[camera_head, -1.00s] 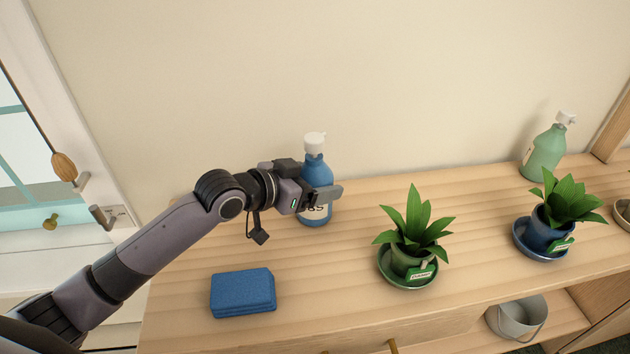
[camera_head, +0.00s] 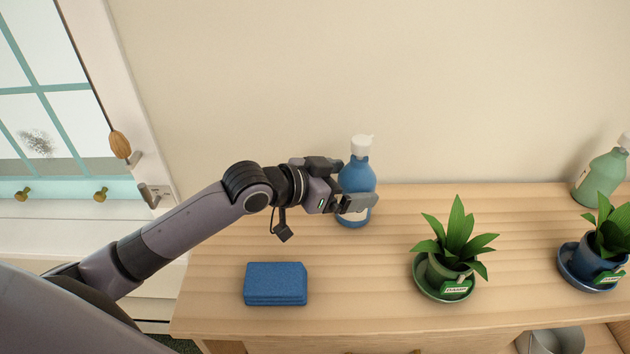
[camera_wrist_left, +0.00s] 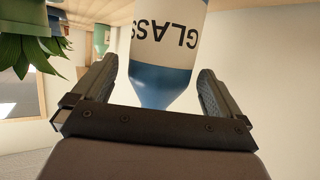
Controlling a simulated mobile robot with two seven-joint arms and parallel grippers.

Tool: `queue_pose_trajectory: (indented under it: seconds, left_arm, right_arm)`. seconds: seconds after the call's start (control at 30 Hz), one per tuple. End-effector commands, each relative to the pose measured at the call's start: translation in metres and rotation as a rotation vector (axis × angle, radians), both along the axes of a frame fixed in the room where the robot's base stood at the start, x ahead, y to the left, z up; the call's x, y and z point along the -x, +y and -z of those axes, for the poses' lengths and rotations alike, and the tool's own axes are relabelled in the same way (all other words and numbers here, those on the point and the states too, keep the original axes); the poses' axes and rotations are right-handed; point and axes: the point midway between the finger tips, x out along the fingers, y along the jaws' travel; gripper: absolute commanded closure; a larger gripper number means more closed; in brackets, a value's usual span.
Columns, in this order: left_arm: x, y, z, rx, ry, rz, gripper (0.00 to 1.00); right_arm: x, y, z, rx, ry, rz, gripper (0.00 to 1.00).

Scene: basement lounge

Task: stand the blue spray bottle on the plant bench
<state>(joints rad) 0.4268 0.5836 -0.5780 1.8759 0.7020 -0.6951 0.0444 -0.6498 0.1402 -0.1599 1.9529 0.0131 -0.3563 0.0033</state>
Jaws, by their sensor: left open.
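The blue spray bottle (camera_head: 358,177) with a white top stands upright on the wooden plant bench (camera_head: 350,270), close to the wall. Its white label with "GLASS" lettering shows in the left wrist view (camera_wrist_left: 168,40). My left gripper (camera_head: 356,201) is at the bottle, with its fingers at the bottle's lower body. In the left wrist view the open fingers (camera_wrist_left: 155,95) are on either side of the bottle, with a gap visible at both sides. My right gripper is not in view.
A blue folded cloth or sponge stack (camera_head: 275,284) lies at the bench's front left. A potted plant (camera_head: 455,250) on a green saucer stands right of the bottle. Farther right are a second plant (camera_head: 605,240) and a green spray bottle (camera_head: 602,178). A grey bucket (camera_head: 550,342) is below.

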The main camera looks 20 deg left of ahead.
Motion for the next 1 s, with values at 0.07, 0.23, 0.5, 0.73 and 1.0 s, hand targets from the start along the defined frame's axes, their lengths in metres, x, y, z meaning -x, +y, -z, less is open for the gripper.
queue_pose_trajectory:
  seconds: [0.07, 0.23, 0.5, 0.73, 1.0]
  left_arm:
    - [0.011, 0.01, -0.006, -0.002, -0.001, 0.0, 0.0]
    - [0.035, 0.028, -0.017, -0.004, -0.001, -0.001, 0.0]
    - [0.061, 0.047, -0.031, -0.001, 0.0, -0.002, 0.0]
    - [0.068, 0.051, -0.035, -0.001, -0.001, 0.0, 0.0]
    - [0.068, 0.051, -0.036, 0.001, -0.001, 0.0, 0.0]
  right_arm:
    - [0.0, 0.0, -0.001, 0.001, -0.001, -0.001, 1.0]
    - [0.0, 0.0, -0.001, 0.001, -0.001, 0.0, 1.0]
    - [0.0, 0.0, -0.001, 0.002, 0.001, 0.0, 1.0]
    - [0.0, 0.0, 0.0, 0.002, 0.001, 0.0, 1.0]
    - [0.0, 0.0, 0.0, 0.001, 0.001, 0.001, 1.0]
